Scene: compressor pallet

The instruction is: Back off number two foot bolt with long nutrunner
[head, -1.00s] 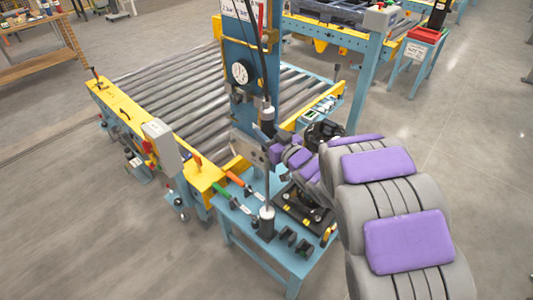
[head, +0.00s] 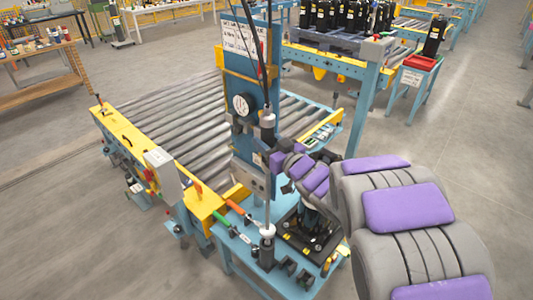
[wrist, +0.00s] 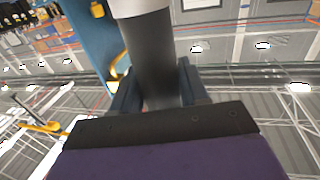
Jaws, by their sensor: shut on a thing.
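The long nutrunner (head: 267,128) stands upright in front of the blue post, with cables at its top, a thin shaft below and a dark lower end (head: 267,255) at the small blue table. My gripper (head: 274,158) is at the dark upper body of the nutrunner, coming from the right. In the wrist view my gripper's fingers (wrist: 157,92) are shut around a dark upright cylinder (wrist: 152,50), the nutrunner body, with a pale collar above it. Several black compressors (head: 345,15) stand on a pallet at the back. I cannot make out the number two foot bolt.
The blue post (head: 240,75) carries a round gauge and a sign. A roller conveyor (head: 170,120) lies behind and left. The blue table (head: 225,255) holds hand tools with green and orange handles and a black fixture. Open floor (head: 440,145) lies to the right.

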